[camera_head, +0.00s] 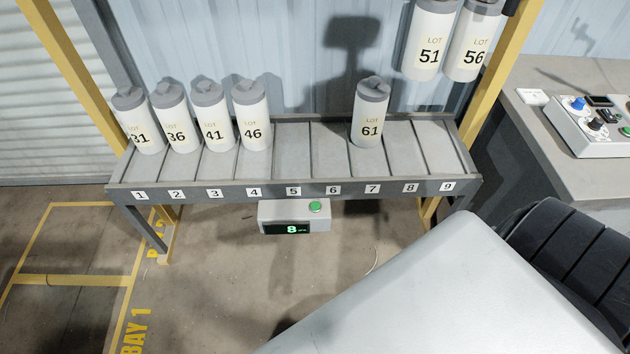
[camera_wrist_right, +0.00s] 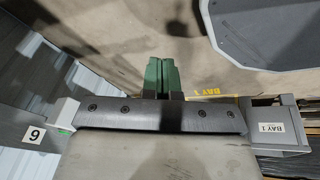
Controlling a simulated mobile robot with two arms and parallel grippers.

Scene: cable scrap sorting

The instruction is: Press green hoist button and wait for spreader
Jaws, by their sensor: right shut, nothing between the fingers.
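A grey box (camera_head: 293,216) with a round green button (camera_head: 315,207) hangs under the front of the rack in the head view. Its dark display (camera_head: 287,229) shows a green 8. A second green button (camera_head: 625,131) sits at the right edge on a control panel (camera_head: 590,130). No label tells which button is the hoist's. My right gripper (camera_wrist_right: 161,62) shows in the right wrist view, its green fingers shut together and empty, over bare floor. Neither button shows there. Two canisters, LOT 51 (camera_head: 429,40) and LOT 56 (camera_head: 475,45), are raised at the top; what holds them is cut off.
The rack (camera_head: 292,190) has numbered slots. Canisters 31, 36, 41 and 46 stand in slots 1 to 4, and LOT 61 (camera_head: 370,115) in slot 7. Yellow posts (camera_head: 500,60) flank the rack. My pale arm covers the lower right. A BAY 1 box (camera_wrist_right: 278,125) is right of my gripper.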

